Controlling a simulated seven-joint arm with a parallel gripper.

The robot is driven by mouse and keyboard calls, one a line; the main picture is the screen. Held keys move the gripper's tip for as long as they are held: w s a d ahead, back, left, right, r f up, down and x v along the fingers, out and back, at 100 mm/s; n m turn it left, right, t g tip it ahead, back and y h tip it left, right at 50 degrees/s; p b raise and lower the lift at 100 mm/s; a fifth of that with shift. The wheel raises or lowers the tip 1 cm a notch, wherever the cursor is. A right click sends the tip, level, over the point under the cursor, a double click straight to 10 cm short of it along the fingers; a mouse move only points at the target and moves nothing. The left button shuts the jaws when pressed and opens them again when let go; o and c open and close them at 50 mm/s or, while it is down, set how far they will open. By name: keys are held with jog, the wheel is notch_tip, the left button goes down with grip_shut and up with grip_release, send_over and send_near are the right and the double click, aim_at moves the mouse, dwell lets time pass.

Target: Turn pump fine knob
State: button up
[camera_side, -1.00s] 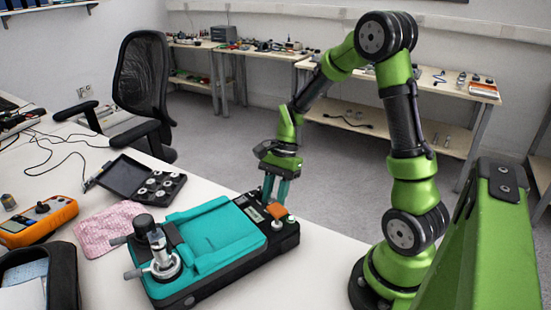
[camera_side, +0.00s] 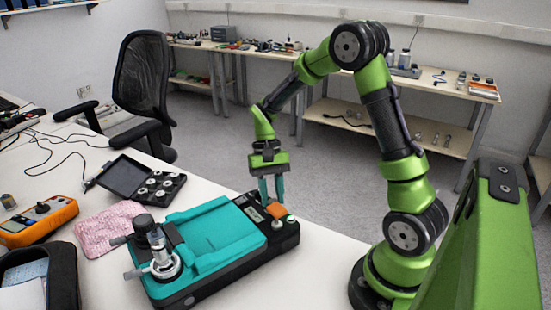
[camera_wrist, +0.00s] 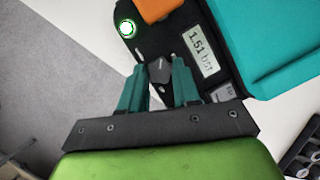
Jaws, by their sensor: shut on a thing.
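The teal and black pump unit (camera_side: 215,238) lies on the white table in the side view. Its black end panel shows in the wrist view, with a display (camera_wrist: 201,50) reading about 1.51 bar. A small dark knob (camera_wrist: 158,70) sits beside the display, between my gripper's (camera_wrist: 159,78) two teal fingers. The fingers are shut on this knob. In the side view my gripper (camera_side: 272,198) points down at the panel's far side, and the knob is hidden there.
An orange part (camera_side: 276,210) stands close to my fingers, and a green-lit round button (camera_wrist: 127,28) is near it. A pink cloth (camera_side: 107,228), an open black case (camera_side: 145,182) and an orange meter (camera_side: 38,222) lie left of the pump.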

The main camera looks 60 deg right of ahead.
jog(key=shift+n, duration=0.5)
jog(key=o, duration=1.1)
jog(key=shift+c, duration=0.2)
jog(key=v, duration=1.7)
jog(key=shift+a, duration=0.3)
jog(key=shift+w+d, duration=0.1)
